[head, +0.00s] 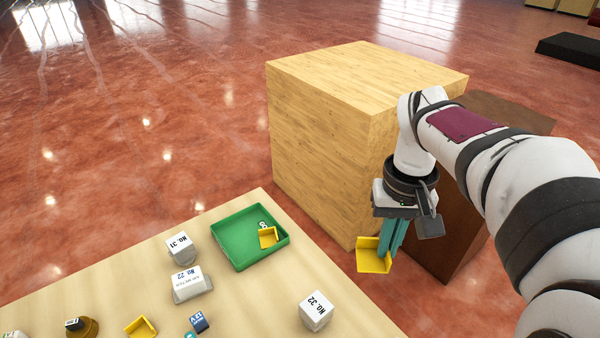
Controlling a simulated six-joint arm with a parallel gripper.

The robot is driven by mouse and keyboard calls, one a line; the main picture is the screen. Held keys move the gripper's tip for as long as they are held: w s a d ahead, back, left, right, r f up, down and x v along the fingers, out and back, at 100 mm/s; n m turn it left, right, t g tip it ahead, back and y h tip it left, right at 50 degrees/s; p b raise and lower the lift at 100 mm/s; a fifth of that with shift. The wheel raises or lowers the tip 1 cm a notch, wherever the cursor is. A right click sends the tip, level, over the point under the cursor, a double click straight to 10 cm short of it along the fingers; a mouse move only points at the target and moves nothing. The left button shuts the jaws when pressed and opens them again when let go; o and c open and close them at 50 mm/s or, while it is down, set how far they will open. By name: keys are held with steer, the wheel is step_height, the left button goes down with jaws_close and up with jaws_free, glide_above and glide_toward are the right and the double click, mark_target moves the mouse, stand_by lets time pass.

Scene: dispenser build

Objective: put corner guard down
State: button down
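My gripper (390,240), with teal fingers pointing down, appears shut on a yellow corner guard (373,258). The guard hangs at the fingertips, past the right edge of the table and in front of the wooden boxes; its height is hard to judge. A second yellow corner guard (267,239) lies in the green tray (222,249), at the tray's right side. A third yellow corner guard (141,327) lies on the table at the bottom of the view. The fingers partly hide the held guard's right side.
A large light wooden box (320,150) and a dark brown box (462,235) stand beyond the table (245,305). On the table are white blocks marked NO. 31 (180,246), NO. 22 (191,284) and NO. 32 (315,311), and a blue block (199,322). Table space right of the tray is clear.

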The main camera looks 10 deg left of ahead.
steer(key=a+f+n, duration=0.5)
steer(key=a+f, duration=0.4)
steer(key=n, duration=0.3)
glide_above(239, 324)
steer(key=f, duration=1.3)
steer(key=shift+d, duration=0.2)
steer(key=f, duration=0.4)
steer(key=shift+s+a, duration=0.1)
steer(key=shift+a, duration=0.1)
steer(key=shift+f, duration=0.2)
steer(key=shift+f, duration=0.1)
steer(key=c, duration=1.4)
jaws_free()
steer(key=o, duration=0.3)
steer(key=shift+o, duration=0.2)
